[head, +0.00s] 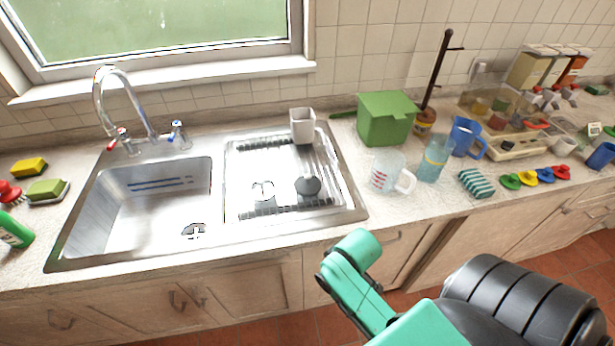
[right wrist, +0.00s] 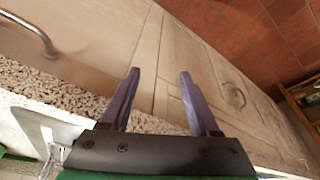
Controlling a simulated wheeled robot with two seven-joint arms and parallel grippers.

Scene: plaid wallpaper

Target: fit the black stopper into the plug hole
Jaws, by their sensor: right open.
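The black stopper (head: 308,186) lies on the ribbed drainboard, right of the sink basin in the head view. The plug hole (head: 193,231) is a dark, round opening in the basin floor near its front, and nothing covers it. My right gripper (right wrist: 157,75) shows in the right wrist view with its two purple fingers apart and nothing between them. It is by the counter's front edge, with cabinet doors and floor beyond. In the head view my right arm comes in at the lower right, but its fingers are not visible. My left gripper is in neither view.
The steel sink's basin (head: 145,205) is otherwise empty. A grey-white cup (head: 303,125) stands at the back of the drainboard (head: 285,165). A measuring jug (head: 388,172), a green box (head: 386,118) and a blue glass (head: 434,157) stand to the right. The tap (head: 122,100) arches behind the basin.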

